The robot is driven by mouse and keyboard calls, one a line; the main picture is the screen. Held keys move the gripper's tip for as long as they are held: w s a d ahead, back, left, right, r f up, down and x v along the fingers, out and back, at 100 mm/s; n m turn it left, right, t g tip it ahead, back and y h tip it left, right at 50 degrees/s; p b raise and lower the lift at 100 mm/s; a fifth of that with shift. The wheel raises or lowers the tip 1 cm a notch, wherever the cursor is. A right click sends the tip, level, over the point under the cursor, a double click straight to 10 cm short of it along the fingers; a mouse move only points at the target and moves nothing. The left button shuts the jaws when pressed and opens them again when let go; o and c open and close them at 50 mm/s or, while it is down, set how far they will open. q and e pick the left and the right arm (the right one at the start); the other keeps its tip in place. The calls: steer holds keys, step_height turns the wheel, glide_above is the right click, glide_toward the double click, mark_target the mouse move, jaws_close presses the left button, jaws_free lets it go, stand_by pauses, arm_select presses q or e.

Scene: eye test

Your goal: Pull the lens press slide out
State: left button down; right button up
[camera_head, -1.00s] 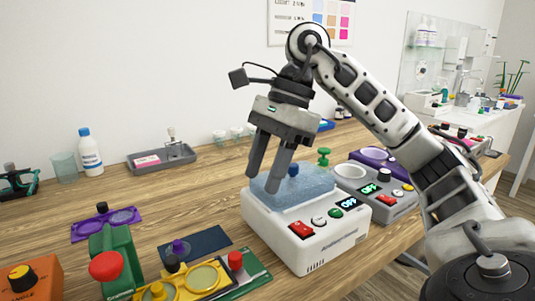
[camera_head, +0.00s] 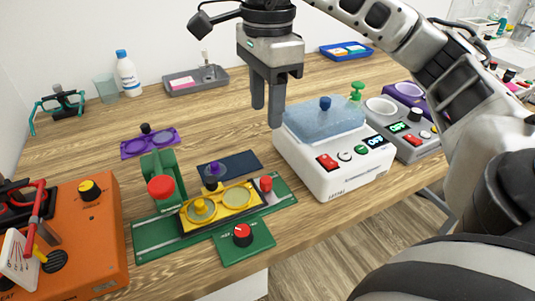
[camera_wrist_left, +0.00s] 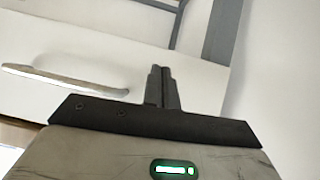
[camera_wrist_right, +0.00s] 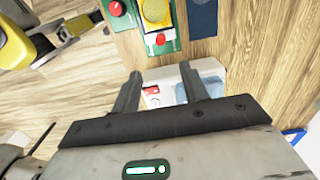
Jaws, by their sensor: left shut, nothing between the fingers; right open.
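The lens press is a green stand (camera_head: 150,166) with a red knob (camera_head: 160,188) on a long green base (camera_head: 155,236). Its yellow slide (camera_head: 238,196) has round lens seats and a yellow knob, and lies along the base right of the stand. A red knob (camera_head: 266,184) stands at the base's right end. My right gripper (camera_head: 267,115) is open and empty, pointing down behind and right of the press. The right wrist view shows the open fingers (camera_wrist_right: 160,72), with part of the slide (camera_wrist_right: 156,12) at the top. My left gripper (camera_wrist_left: 161,70) is shut and empty, away from the press.
A white machine (camera_head: 333,178) with a blue lid stands right of the press. An orange box (camera_head: 100,225) stands left. A purple lens holder (camera_head: 136,149) and a dark blue plate (camera_head: 240,160) lie behind. Bare wood (camera_head: 205,120) is free at the back.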

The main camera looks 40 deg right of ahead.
mark_target(266, 179)
step_height(266, 179, down, 14)
steer(key=b, duration=0.5)
steer(key=shift+f, duration=0.15)
arm_select(q)
steer(key=shift+d+f+n, duration=0.15)
steer(key=shift+d+f, duration=0.05)
steer(key=shift+f, duration=0.25)
steer(key=shift+d+f+n, duration=0.15)
steer(key=shift+d+f, duration=0.05)
steer(key=shift+f, duration=0.25)
arm_select(e)
steer(key=shift+f, duration=0.85)
